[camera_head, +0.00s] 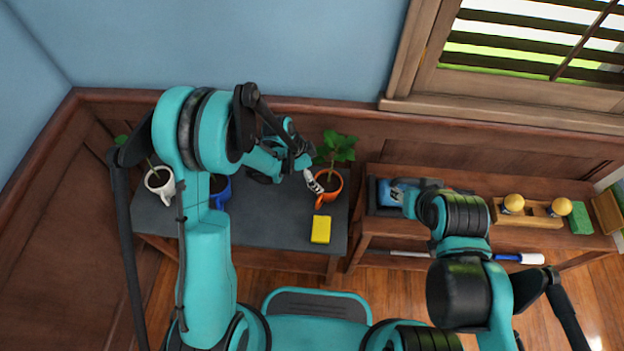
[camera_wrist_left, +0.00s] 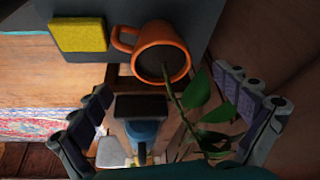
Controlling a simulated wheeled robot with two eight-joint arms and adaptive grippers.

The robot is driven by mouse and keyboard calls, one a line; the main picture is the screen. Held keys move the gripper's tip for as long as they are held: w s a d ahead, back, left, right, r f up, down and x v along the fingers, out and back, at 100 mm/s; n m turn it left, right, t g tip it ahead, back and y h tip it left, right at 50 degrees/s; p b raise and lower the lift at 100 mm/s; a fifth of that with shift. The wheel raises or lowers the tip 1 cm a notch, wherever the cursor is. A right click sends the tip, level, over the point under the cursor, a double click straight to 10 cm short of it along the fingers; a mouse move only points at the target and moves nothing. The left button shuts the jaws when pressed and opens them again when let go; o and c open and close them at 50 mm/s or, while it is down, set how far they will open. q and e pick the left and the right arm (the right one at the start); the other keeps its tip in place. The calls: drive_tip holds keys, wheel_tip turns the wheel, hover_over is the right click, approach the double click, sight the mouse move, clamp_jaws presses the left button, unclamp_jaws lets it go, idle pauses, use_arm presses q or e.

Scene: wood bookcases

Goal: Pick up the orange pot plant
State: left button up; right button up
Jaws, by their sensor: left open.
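The orange pot (camera_head: 329,194) is mug-shaped with a handle and holds a green leafy plant (camera_head: 338,149). It stands at the right end of the grey table top. My left gripper (camera_head: 312,180) is open just left of the pot in the head view. In the left wrist view the orange pot (camera_wrist_left: 163,52) lies ahead of the open left gripper (camera_wrist_left: 178,112). The plant's stem and leaves (camera_wrist_left: 197,90) reach back toward the right finger. The gripper holds nothing.
A yellow sponge (camera_head: 320,229) lies in front of the pot and also shows in the left wrist view (camera_wrist_left: 78,35). A white potted plant (camera_head: 160,183) and a blue pot (camera_head: 220,190) stand left. A shelf (camera_head: 480,181) with wooden holder and green block (camera_head: 580,218) is right.

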sight(326, 184)
use_arm(q)
drive_tip(key=shift+d+f, duration=0.1)
drive_tip(key=shift+f, duration=0.35)
drive_tip(key=b+x, duration=0.1)
drive_tip(key=x, duration=0.1)
drive_tip(key=shift+w+d+f, duration=0.1)
drive_tip(key=shift+d+f, duration=0.15)
drive_tip(key=shift+f, duration=0.05)
drive_tip(key=b+x, duration=0.2)
drive_tip(key=x, duration=0.2)
drive_tip(key=shift+d+f, duration=0.3)
drive_tip(key=shift+r, duration=0.15)
